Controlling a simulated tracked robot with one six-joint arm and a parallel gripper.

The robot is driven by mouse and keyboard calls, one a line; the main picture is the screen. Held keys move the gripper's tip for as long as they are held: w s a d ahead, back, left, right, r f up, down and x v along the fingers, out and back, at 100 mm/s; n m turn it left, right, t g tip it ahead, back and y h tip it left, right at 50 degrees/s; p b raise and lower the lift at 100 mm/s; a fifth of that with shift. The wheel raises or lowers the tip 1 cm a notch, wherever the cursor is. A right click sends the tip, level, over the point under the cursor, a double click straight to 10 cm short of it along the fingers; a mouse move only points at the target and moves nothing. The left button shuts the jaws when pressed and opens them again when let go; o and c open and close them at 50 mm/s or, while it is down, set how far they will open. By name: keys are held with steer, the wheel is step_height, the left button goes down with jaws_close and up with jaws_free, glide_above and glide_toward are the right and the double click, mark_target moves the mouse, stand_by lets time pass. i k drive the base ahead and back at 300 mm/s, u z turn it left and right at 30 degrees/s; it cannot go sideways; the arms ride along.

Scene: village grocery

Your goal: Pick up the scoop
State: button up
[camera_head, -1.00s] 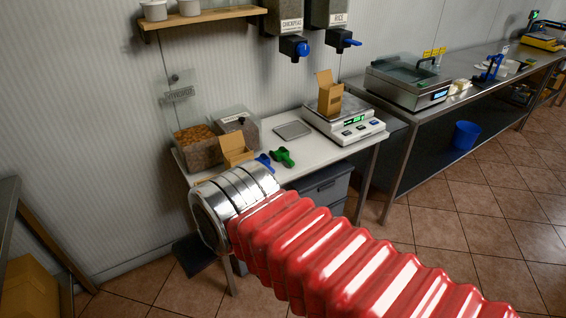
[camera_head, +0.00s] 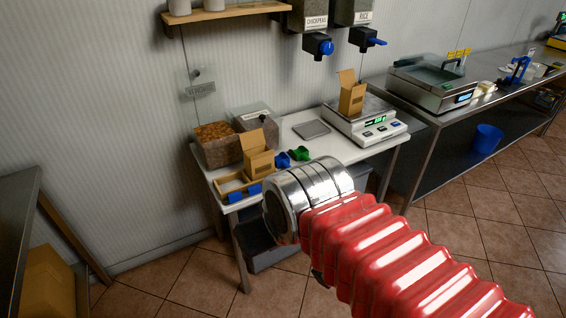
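On the white table are a small blue object (camera_head: 283,160) and a green object (camera_head: 300,153), side by side near the open carton. They look like scoops or clips, but they are too small to tell. More blue parts (camera_head: 255,189) show at a shallow wooden tray (camera_head: 231,184) on the table's front left corner. My arm, with red bellows and a silver cuff, reaches in from the lower right. The cuff is in front of the table's front edge in the picture. My gripper's fingers do not show.
The white table (camera_head: 326,145) holds a clear bin of brown goods (camera_head: 217,146), a second bin, an open carton (camera_head: 257,158), a grey plate (camera_head: 311,129) and a scale (camera_head: 372,127) bearing a carton. Dispensers (camera_head: 318,46) hang above. A steel counter stands at right.

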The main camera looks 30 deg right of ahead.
mark_target(283, 163)
steer(key=u, duration=0.05)
steer(key=i, duration=1)
steer(key=z, duration=0.05)
